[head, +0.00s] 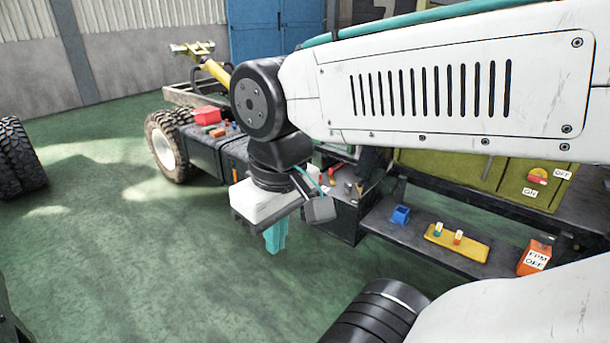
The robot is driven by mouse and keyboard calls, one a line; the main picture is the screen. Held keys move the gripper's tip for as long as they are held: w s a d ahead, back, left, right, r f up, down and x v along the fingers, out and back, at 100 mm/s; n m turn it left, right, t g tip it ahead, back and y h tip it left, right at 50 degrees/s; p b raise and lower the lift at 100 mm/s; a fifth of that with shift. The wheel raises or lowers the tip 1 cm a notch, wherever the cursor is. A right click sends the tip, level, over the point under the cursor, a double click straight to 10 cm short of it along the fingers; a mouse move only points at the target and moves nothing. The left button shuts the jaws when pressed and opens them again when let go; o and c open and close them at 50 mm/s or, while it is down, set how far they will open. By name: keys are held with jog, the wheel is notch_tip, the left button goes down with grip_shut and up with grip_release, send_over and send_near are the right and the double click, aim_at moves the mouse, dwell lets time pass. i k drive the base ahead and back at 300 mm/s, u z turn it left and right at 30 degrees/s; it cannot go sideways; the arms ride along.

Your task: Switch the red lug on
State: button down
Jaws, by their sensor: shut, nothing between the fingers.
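The red lug (538,176) sits on the yellow-green panel (495,178) at the right. A white OFF label (562,174) is to its right and a white ON label (530,192) is below it. The lug lies nearer the OFF label's height, but its exact pointing is too small to tell. My gripper (275,240) hangs with its teal fingers down, shut and empty, above the green floor. It is well to the left of the lug and apart from it.
A chassis with a wheel (162,147) stands behind my gripper. Green floor (150,260) is clear at left.

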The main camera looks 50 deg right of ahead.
aim_at(330, 174)
jog(key=u, duration=0.1)
jog(key=i, duration=1.65)
jog(key=z, duration=0.65)
jog(key=i, duration=0.8)
jog(key=z, duration=1.35)
jog(key=i, duration=0.65)
jog(key=z, duration=0.5)
